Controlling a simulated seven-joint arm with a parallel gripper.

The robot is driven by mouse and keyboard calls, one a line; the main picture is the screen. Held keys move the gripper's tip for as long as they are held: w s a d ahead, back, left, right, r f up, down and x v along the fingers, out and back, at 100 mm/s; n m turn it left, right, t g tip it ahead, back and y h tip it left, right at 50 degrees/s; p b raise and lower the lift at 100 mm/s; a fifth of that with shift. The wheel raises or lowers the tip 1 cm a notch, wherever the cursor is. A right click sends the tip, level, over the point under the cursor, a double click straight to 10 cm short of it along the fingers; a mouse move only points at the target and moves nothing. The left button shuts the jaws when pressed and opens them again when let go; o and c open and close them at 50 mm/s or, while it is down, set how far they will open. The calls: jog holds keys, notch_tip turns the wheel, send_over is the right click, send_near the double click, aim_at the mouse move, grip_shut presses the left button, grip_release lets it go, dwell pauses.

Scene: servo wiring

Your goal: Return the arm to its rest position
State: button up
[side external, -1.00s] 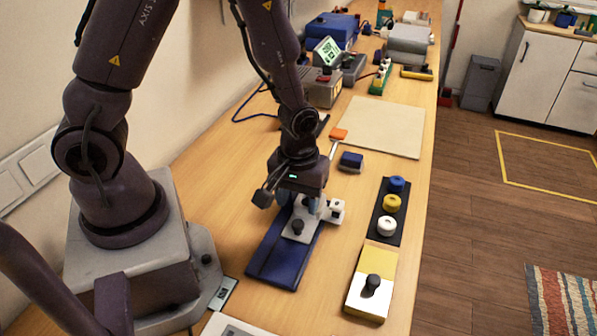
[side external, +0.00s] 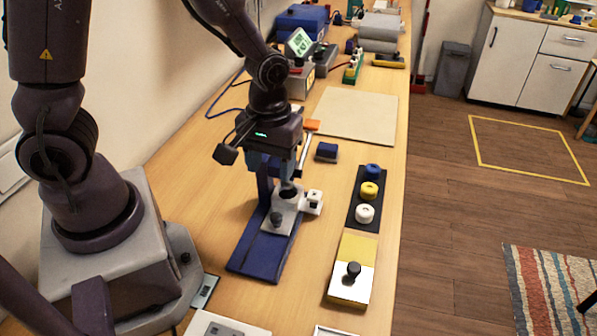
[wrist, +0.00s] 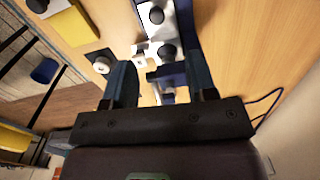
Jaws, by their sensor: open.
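My gripper (side external: 277,177) is open and points down above a dark blue fixture (side external: 253,252) on the bench. A light grey bracket plate (side external: 270,226) with a black knob (side external: 277,217) is on the fixture. A small white block (side external: 313,201) adjoins the plate's right side. In the wrist view, the two fingers of my gripper (wrist: 160,82) are spread apart, with nothing held between them. The plate (wrist: 152,28) lies beyond the fingertips there. My gripper partly hides the fixture's far end in the side view.
A black strip (side external: 353,213) with blue, yellow and white round parts lies to the right. A yellow-and-white block (side external: 352,258) with a black knob is nearer. A small blue block (side external: 326,152) and a pale board (side external: 357,115) lie beyond.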

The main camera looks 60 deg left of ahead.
jog(key=s+r+m+t, duration=0.3)
jog(key=s+r+m, duration=0.1)
jog(key=r, duration=0.5)
jog(key=s+a+r+m+t, duration=0.1)
jog(key=s+r+m, duration=0.3)
jog(key=r, duration=0.6)
jog(key=shift+r+t, duration=0.3)
jog(key=shift+t, duration=0.6)
